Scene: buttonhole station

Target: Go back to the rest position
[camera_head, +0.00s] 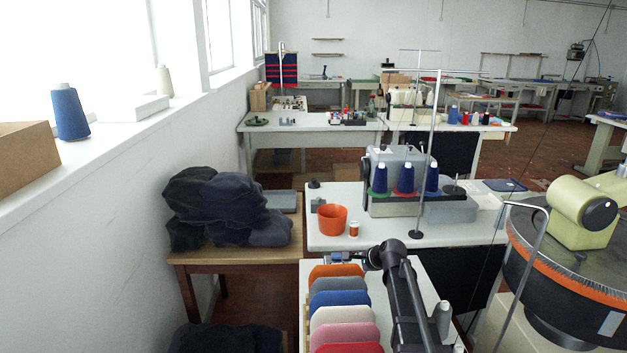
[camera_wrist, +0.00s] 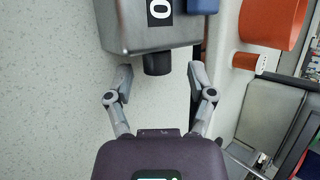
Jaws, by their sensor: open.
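My gripper (camera_wrist: 160,78) is open in the wrist view, its two fingers spread apart with nothing held. A grey metal box (camera_wrist: 150,30) with a black label reading 0 lies just beyond the fingertips. A short dark knob (camera_wrist: 158,64) sticks out of the box toward my gripper, with a finger to each side and gaps between. In the head view my gripper (camera_head: 346,257) is at the far end of the near white table, beside the row of coloured panels. The fingertips are too small to make out there.
An orange cup (camera_head: 332,219) and an orange spool (camera_head: 354,229) stand on the white table (camera_head: 385,238) beyond my gripper. A sewing machine (camera_head: 405,180) with blue cones and a tall thread stand (camera_head: 432,150) are behind. Dark folded cloth (camera_head: 222,208) lies on a wooden table at left.

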